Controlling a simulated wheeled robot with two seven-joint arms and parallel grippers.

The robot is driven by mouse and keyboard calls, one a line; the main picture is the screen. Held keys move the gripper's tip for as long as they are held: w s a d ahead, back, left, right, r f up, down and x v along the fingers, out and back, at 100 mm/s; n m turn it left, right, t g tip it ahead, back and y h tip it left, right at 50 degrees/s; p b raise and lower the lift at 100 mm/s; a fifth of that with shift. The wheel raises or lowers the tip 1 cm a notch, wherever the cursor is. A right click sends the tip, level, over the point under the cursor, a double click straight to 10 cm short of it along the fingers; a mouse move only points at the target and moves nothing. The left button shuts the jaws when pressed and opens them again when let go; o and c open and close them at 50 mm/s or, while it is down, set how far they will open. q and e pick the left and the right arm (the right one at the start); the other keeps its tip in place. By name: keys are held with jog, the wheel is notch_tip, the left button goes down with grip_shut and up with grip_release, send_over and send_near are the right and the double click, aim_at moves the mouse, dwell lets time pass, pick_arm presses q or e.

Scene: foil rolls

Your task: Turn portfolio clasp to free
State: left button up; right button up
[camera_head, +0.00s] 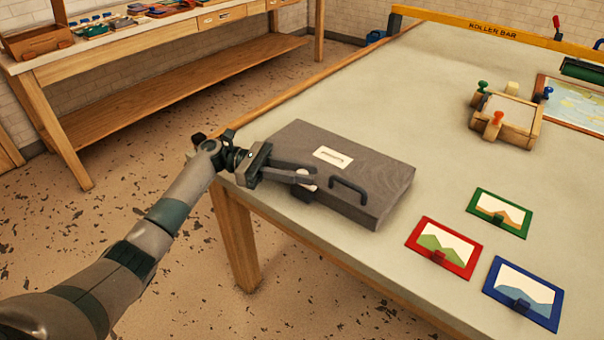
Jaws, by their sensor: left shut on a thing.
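A grey portfolio case (350,190) lies flat and closed near the table's left edge. It has a white label (332,157) on top and a dark handle (349,188) on its near side. My left gripper (308,182) reaches in from the left and is shut on a small light-coloured piece at the case's near edge, left of the handle. That piece looks like the clasp (306,187), mostly hidden by the fingers, so how far it is turned cannot be told. My right gripper is not in view.
Red (443,247), green (499,213) and blue (523,292) framed pictures lie right of the case. A wooden frame with coloured knobs (506,119) stands farther back. A yellow bar (490,32) spans the far edge. A wooden workbench (150,40) stands at back left. The table's middle is clear.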

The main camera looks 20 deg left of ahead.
pick_arm(q)
jog(key=o, duration=1)
jog(key=shift+a, duration=0.5)
jog(key=a+b, duration=0.3)
jog(key=a, duration=1.2)
jog(key=shift+s+a, duration=0.2)
jog(key=shift+a+b, duration=0.3)
jog(key=shift+a, duration=0.2)
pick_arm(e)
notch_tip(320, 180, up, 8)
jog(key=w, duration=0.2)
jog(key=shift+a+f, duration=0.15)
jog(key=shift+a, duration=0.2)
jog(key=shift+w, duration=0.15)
